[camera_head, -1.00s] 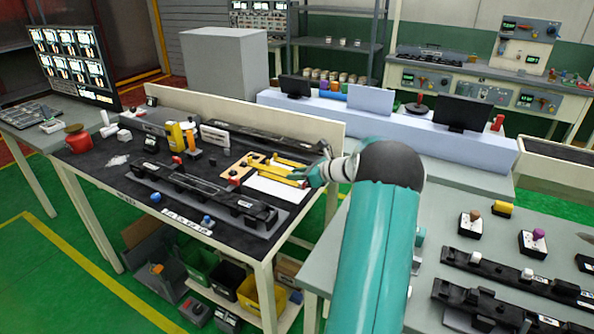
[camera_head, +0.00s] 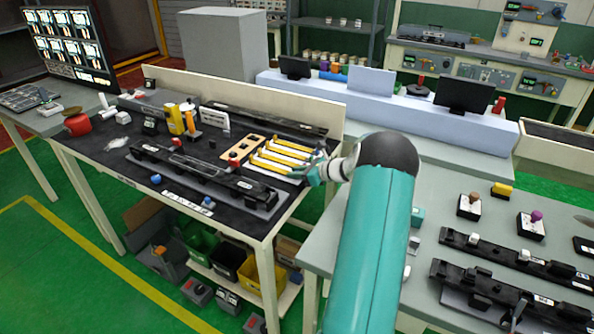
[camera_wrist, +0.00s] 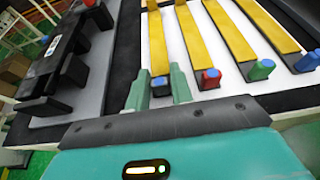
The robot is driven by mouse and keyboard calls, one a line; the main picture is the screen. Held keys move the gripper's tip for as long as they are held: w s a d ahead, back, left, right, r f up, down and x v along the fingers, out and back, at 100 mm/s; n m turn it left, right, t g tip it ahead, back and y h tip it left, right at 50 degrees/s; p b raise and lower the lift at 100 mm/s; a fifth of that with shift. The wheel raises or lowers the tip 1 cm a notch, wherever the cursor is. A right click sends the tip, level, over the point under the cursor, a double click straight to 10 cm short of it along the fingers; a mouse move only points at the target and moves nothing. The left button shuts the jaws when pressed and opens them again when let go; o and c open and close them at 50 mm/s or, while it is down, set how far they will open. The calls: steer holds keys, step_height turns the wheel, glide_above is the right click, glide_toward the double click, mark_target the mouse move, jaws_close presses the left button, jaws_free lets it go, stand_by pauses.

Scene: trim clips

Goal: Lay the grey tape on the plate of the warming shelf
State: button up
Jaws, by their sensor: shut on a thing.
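The warming shelf's white plate (camera_head: 262,175) lies at the right end of the dark-topped table; it also shows in the wrist view (camera_wrist: 177,52). Several yellow strips lie side by side on it, with coloured ends towards me. My gripper (camera_wrist: 160,88) is shut on the near end of the leftmost strip, which I take as the grey tape (camera_wrist: 156,40). Its end looks blue and dark grey, partly hidden between the teal fingers. The strip appears flat along the plate's left part. In the head view my gripper (camera_head: 313,174) is at the plate's right edge.
Beside the plate on the left is a long black fixture (camera_head: 200,172), also in the wrist view (camera_wrist: 65,60). Neighbouring strips have red (camera_wrist: 209,78) and green ends close to my right finger. A yellow bottle (camera_head: 175,119) stands farther back.

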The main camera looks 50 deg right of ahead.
steer(key=o, duration=1)
steer(key=shift+o, duration=0.2)
steer(key=v, duration=1.4)
steer(key=shift+f, duration=0.15)
